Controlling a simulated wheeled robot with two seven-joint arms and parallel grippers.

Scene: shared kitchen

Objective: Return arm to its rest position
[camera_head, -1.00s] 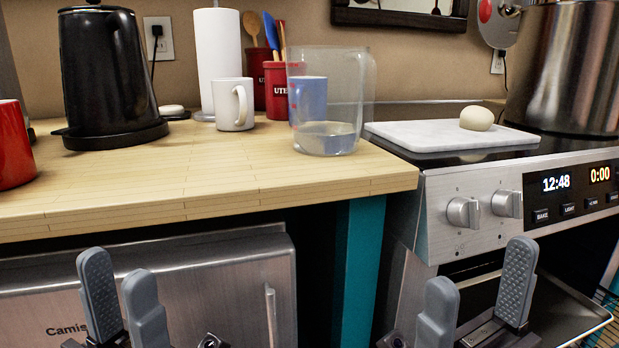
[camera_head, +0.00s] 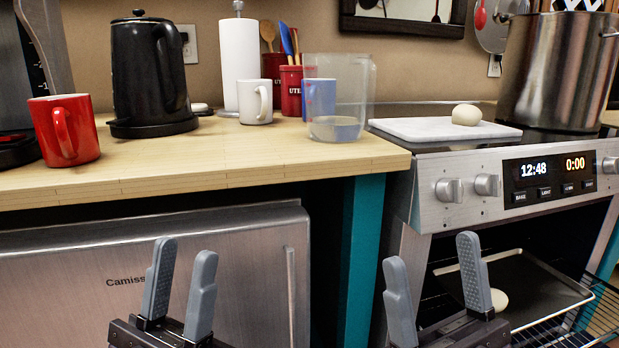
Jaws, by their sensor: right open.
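My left gripper (camera_head: 180,290) is in front of the steel dishwasher (camera_head: 80,285), below the counter's front edge. Its two grey fingers are apart with nothing between them. My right gripper (camera_head: 435,290) is in front of the open oven (camera_head: 450,225), to the right of the teal panel (camera_head: 362,260). Its grey fingers are apart and empty. The right finger partly covers a pale dough ball (camera_head: 500,300) on the dark tray (camera_head: 535,285) in the oven.
The wooden counter (camera_head: 230,155) holds a red mug (camera_head: 80,130), a black kettle (camera_head: 150,75), a white mug (camera_head: 250,102), a blue mug (camera_head: 317,98) and a clear jug (camera_head: 345,125). A white board (camera_head: 410,128) with another dough ball (camera_head: 466,115) and a steel pot (camera_head: 555,75) are on the stove.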

